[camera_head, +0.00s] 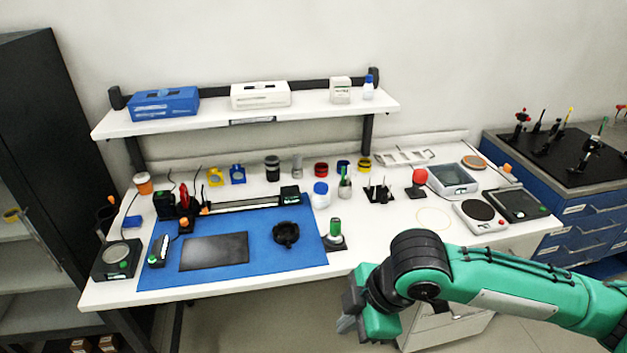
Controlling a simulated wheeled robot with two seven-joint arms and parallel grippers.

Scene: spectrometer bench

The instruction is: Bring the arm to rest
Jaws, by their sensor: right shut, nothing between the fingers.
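My right arm (520,285) is green and black and comes in from the right edge. It reaches across in front of the bench's front edge. My right gripper (345,324) is at the end of this arm, left of the black wrist joint, and points down and left. It is shut and empty, partly hidden by the wrist, and appears over the floor, apart from the bench items. My left gripper and arm are not in view.
The white bench (410,225) carries a blue mat (290,258) with a dark plate (213,251), several small instruments and jars. A white shelf (215,118) stands behind. A black cabinet (65,130) is at left, blue drawers (577,240) at right. Floor in front is open.

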